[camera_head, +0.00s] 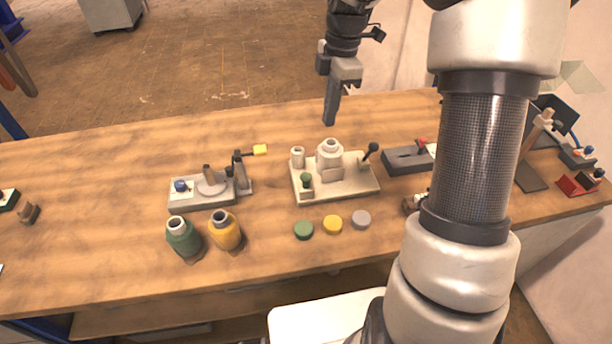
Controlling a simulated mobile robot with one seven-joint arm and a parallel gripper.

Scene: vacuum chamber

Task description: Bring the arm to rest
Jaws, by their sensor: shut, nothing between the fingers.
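My gripper (331,116) hangs pointing down above the back part of the wooden table (100,160). Its fingers are shut with nothing between them. It is behind and above the cream vacuum chamber station (345,188), and appears apart from it. My arm fills the right side of the view and hides part of the table there.
A grey device with a yellow-tipped lever (205,190) stands left of the station. A dark grey device (405,160) is to the right.

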